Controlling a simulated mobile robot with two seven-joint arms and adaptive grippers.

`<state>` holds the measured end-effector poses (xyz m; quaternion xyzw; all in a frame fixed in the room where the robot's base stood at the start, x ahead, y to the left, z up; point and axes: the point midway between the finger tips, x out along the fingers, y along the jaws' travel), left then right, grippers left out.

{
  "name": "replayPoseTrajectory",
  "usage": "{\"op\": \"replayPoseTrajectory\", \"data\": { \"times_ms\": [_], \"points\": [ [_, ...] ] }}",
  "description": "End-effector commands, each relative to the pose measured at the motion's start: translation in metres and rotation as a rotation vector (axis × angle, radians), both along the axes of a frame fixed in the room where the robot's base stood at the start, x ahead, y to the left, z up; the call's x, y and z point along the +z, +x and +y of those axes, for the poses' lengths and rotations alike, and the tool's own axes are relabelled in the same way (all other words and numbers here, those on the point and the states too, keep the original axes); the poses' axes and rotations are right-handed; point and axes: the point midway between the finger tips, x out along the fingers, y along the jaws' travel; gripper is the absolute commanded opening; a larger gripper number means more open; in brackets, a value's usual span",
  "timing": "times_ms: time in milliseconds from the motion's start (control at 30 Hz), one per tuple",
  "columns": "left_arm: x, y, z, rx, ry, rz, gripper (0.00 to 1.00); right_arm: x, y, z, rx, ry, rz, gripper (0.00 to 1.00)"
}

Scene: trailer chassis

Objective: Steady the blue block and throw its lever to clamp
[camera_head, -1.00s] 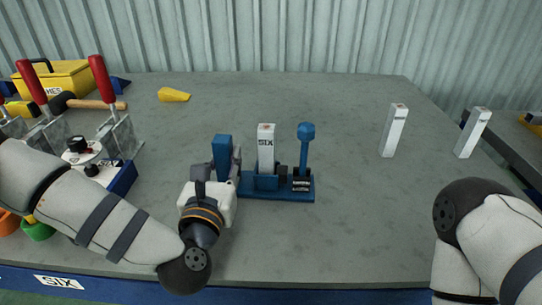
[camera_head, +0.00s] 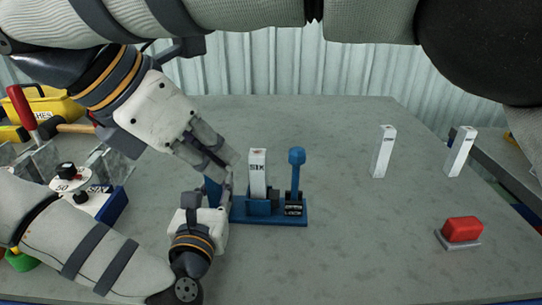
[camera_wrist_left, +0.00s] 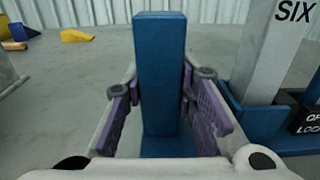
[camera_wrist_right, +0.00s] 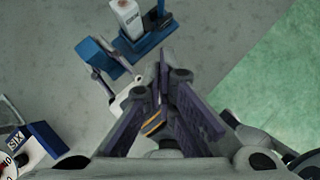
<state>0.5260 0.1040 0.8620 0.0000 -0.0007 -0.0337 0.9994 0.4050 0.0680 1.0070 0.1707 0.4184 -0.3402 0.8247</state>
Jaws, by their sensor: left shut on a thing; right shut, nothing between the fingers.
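The blue block (camera_head: 272,219) sits on the table, with a blue upright post (camera_wrist_left: 160,75) at its left end, a white piece marked SIX (camera_head: 258,172) in its middle and a blue-knobbed lever (camera_head: 296,172) standing upright at its right. My left gripper (camera_wrist_left: 165,110) is shut on the post, one finger on each side. It also shows low in the head view (camera_head: 217,200). My right gripper (camera_head: 226,163) is shut and empty, above and behind the left gripper, left of the white piece and away from the lever. The post is mostly hidden in the head view.
Two white posts (camera_head: 383,152) (camera_head: 460,151) stand at the right. A red button (camera_head: 462,230) is at the front right. Red-handled clamps (camera_head: 22,108) and a blue box with a dial (camera_head: 92,197) are at the left.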

Motion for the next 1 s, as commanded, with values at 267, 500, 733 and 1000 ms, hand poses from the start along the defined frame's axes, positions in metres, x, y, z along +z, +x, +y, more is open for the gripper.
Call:
{"op": "replayPoseTrajectory", "data": {
  "times_ms": [267, 500, 733, 1000],
  "points": [
    [-0.002, 0.0, 0.001, 0.002, -0.001, 0.003, 0.0, 0.023, 0.007, 0.007, -0.082, -0.005, -0.113, 0.0],
    [-0.002, 0.0, 0.001, 0.002, -0.001, 0.003, 0.0, 0.02, 0.009, 0.005, -0.08, -0.007, -0.11, 0.0],
    [-0.002, 0.0, 0.001, 0.002, -0.001, 0.003, 0.0, -0.011, 0.028, -0.014, -0.079, -0.008, -0.107, 0.0],
    [-0.002, 0.0, 0.001, 0.001, -0.001, 0.003, 0.0, -0.055, 0.055, -0.04, -0.078, -0.007, -0.106, 0.0]
  ]
}}
